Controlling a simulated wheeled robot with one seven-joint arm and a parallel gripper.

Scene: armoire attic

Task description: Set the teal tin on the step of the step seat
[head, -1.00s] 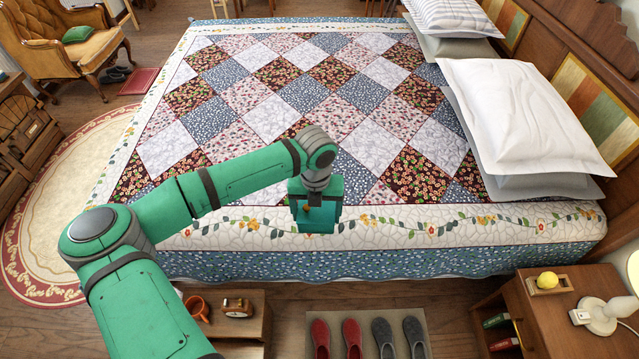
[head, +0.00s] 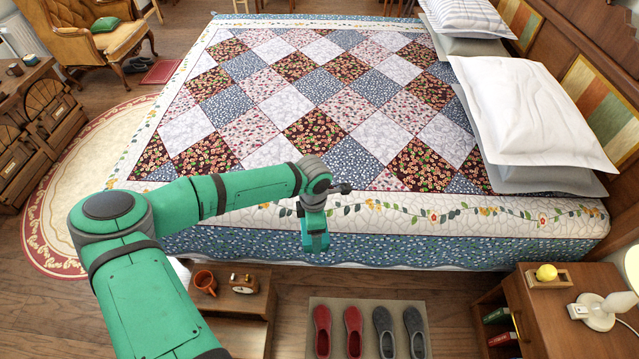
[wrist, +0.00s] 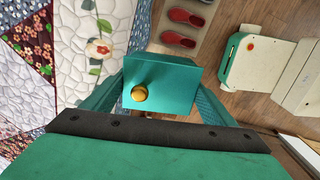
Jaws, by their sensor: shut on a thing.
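The teal tin (wrist: 180,73) is a box with a round yellow knob, seen from above in the wrist view. My gripper (wrist: 160,90) is shut on it, one finger on each side. In the head view my gripper (head: 314,238) hangs beside the bed's near edge; the tin is hard to tell from the teal fingers there. The wooden step seat (head: 262,300) stands on the floor at the lower left, below and left of my gripper. Its lower step (head: 240,332) faces me and looks bare; my arm covers part of its left side.
An orange mug (head: 205,282) and a small clock (head: 243,284) stand on the seat's top. Red and grey slippers lie on a mat (head: 368,308) to the right. The quilted bed (head: 400,225) lies behind. A nightstand (head: 560,310) is at the right.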

